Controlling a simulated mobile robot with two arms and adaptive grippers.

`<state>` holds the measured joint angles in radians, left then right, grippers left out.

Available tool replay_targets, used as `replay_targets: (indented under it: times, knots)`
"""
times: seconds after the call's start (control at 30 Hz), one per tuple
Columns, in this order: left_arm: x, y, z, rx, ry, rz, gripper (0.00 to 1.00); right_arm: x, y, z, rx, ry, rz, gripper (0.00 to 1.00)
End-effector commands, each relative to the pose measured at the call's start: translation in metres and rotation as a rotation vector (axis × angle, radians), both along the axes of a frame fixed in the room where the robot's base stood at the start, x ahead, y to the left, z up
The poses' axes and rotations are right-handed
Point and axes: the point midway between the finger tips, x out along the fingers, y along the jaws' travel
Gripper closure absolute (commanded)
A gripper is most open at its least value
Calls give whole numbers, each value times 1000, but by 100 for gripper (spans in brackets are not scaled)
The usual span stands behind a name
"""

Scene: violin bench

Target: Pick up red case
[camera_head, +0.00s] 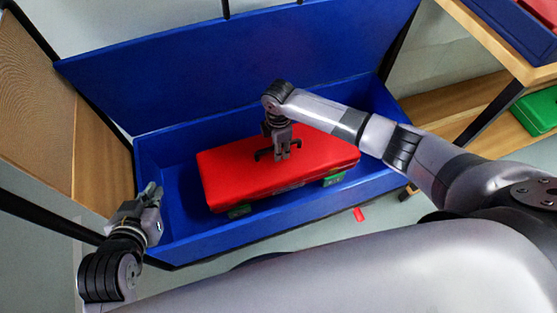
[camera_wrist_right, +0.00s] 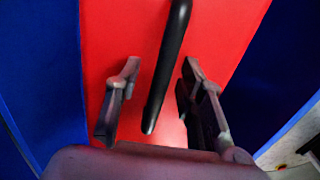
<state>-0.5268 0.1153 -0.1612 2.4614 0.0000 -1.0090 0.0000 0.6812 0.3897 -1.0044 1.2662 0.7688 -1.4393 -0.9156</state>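The red case (camera_head: 235,175) lies in the open blue box (camera_head: 205,241), with its top facing up. A black handle (camera_wrist_right: 168,65) stands on the case's top. My right gripper (camera_head: 282,155) is over the middle of the case at the handle. In the right wrist view, its fingers (camera_wrist_right: 156,98) are apart, with the handle running between them and a gap on both sides. Part of the handle is hidden by the gripper in the head view. My left gripper (camera_head: 151,190) is beside the box's left end, away from the case; its finger opening is unclear.
The box's blue lid (camera_head: 235,65) stands open behind it. A wooden panel (camera_head: 95,160) is at the left. A wooden shelf unit (camera_head: 490,40) at the right holds a green case (camera_head: 540,110). A small red piece (camera_head: 359,214) lies on the floor in front.

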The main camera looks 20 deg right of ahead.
Motion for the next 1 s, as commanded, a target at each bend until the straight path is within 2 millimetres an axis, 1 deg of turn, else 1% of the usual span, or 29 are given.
replay_targets:
  times: [0.17, 0.7, 1.0]
  knots:
    - [0, 0, 0, 0, 1, 0, 100, 0, 0, 0, 0, 0, 0, 65]
    - [0, 0, 0, 1, 3, 1, 100, 0, 0, 0, 0, 0, 0, 100]
    - [0, 0, 0, 1, 3, 1, 100, 0, 0, 0, 0, 0, 0, 100]
